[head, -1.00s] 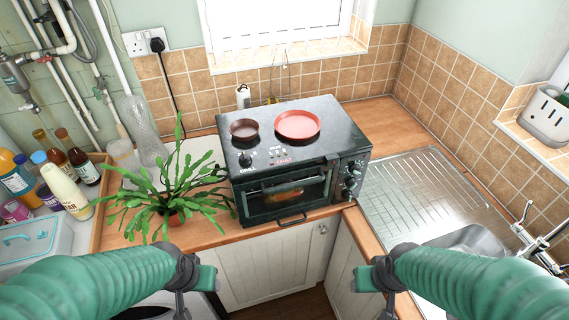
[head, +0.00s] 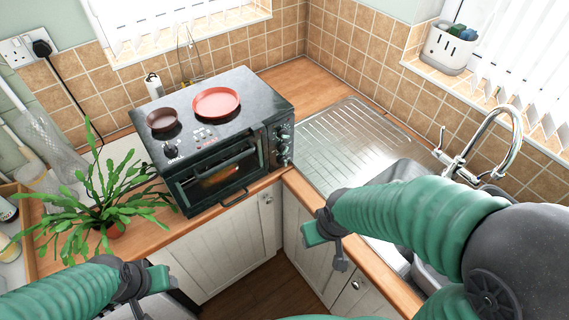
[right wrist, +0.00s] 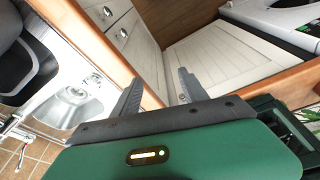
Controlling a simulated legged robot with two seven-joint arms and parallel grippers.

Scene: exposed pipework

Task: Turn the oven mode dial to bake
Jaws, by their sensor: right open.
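The black countertop oven (head: 225,185) stands on the wooden worktop, its glass door shut. A column of dials (head: 283,140) runs down the right side of its front. Their markings are too small to read, so I cannot tell which is the mode dial or where it points. My right gripper (head: 338,262) is in front of and below the dials, apart from the oven. In the right wrist view its two dark fingers (right wrist: 160,78) are spread with nothing between them. My left gripper (head: 140,308) is low at the left, clear of the oven; its fingers are barely visible.
A red plate (head: 216,103) and a small brown dish (head: 162,120) sit on the oven. A spiky potted plant (head: 95,205) stands at its left. A steel sink drainer (head: 345,145) and tap (head: 490,135) are at the right. White cupboards (head: 225,255) are below.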

